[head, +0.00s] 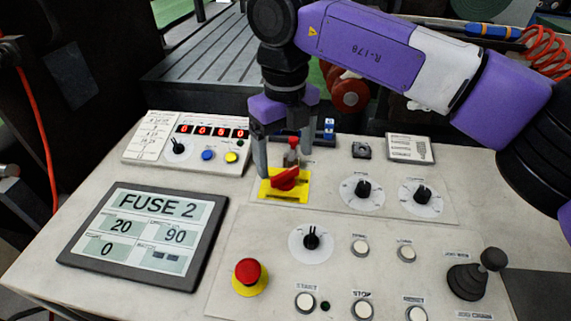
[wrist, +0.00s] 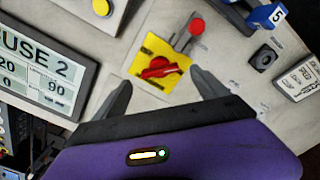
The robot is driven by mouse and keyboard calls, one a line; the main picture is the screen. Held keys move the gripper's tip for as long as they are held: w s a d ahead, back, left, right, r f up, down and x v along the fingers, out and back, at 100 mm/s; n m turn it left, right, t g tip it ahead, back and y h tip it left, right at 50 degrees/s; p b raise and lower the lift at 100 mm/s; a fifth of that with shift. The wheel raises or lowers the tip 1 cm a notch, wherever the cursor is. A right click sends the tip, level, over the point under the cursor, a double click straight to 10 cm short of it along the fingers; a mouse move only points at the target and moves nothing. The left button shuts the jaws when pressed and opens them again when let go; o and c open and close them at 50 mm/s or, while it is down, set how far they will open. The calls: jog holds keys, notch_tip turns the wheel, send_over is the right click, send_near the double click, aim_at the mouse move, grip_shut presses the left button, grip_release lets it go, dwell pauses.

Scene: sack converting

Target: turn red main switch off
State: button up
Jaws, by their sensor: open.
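The red main switch (head: 285,178) is a red rotary handle on a yellow square plate (head: 300,193) on the sloped control panel. In the wrist view the red switch (wrist: 160,68) lies between and beyond the fingertips. My gripper (head: 280,172) is open above the switch, its fingers pointing down at the panel, with no visible hold on the handle. In the wrist view my gripper (wrist: 162,80) has one finger on each side of the yellow plate. Whether the fingertips touch the panel is unclear.
A red-knobbed lever (wrist: 197,27) stands just behind the switch. A counter box (head: 190,140) is to the left, and a display (head: 145,235) reads FUSE 2. A red emergency button (head: 250,272), dial knobs (head: 363,190) and a joystick (head: 470,280) sit around the panel.

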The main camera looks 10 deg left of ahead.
aim_at(285, 173)
jog(key=shift+f, duration=2.1)
jog(key=shift+c, duration=0.4)
jog(key=c, duration=1.3)
